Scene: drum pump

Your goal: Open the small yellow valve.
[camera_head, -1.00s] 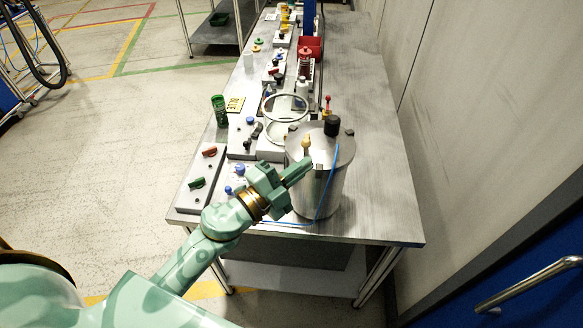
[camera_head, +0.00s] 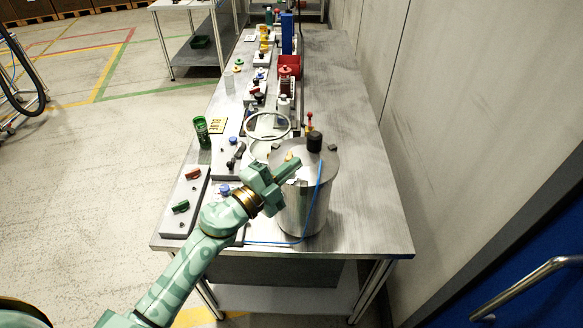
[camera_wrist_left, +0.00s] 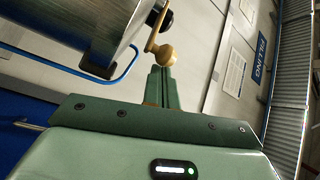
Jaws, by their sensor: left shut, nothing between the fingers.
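The small yellow valve (camera_head: 289,156) is on the lid of the steel drum (camera_head: 306,208), partly hidden behind my left gripper in the head view. In the left wrist view its tan-yellow lever and rounded knob (camera_wrist_left: 163,54) show just beyond the fingertips. My left gripper (camera_head: 296,166) is shut and empty, with its fingers close to the valve at the lid's near left edge. The fingers (camera_wrist_left: 161,74) also show in the left wrist view; I cannot tell whether they touch the knob. My right gripper is not in view.
A black cap (camera_head: 314,141) stands on the lid, and a blue hose (camera_head: 317,190) runs down the drum. Panels with red and green handles (camera_head: 181,206) lie to the left. The table (camera_head: 370,205) is clear at right.

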